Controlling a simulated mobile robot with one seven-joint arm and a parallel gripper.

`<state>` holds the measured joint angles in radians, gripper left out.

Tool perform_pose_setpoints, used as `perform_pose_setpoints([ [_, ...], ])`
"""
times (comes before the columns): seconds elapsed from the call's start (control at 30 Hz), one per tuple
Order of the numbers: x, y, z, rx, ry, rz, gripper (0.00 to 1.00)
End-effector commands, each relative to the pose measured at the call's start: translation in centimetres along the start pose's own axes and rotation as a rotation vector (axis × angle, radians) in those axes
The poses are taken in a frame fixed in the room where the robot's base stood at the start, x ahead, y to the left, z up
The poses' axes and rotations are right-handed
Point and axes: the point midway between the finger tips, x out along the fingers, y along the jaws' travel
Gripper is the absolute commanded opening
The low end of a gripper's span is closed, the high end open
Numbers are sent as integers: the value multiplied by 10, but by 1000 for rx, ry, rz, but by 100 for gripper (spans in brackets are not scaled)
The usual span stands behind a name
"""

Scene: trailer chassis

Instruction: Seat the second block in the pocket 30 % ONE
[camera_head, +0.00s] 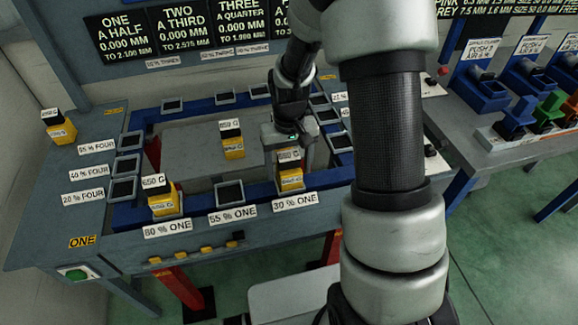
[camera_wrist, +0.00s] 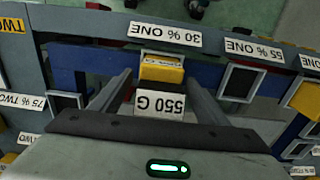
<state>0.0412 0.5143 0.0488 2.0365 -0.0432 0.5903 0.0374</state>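A yellow block with a black top and a 550 G label (camera_head: 290,177) stands upright at the pocket behind the 30 % ONE label (camera_head: 295,201). The block also shows in the wrist view (camera_wrist: 161,72). My gripper (camera_head: 290,157) is above it, with one finger on each side. In the wrist view my gripper (camera_wrist: 160,82) shows gaps between fingers and block, so it looks open. How deep the block sits is hidden. Another yellow and black block (camera_head: 163,200) stands in the 80 % ONE pocket. The 55 % ONE pocket (camera_head: 229,192) is empty.
A block (camera_head: 232,142) stands on the grey middle plate, and another (camera_head: 60,130) on the left of the bench. Empty pockets (camera_head: 125,163) line the blue frame. Small yellow pieces (camera_head: 206,249) lie along the front edge. A station with coloured fixtures (camera_head: 520,118) is at right.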

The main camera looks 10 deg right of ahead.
Motion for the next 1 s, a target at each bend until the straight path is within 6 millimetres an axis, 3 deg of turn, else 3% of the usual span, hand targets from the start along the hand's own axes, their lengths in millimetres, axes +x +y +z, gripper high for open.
perform_pose_setpoints([
  [0.27, -9, 0, 0, 0, -1, 0, 68],
  [0.37, -26, 0, 0, 0, 2, 0, 68],
  [0.8, -132, 0, -1, 0, 5, 0, 68],
  [1.0, -163, 0, -1, 0, 3, 0, 68],
])
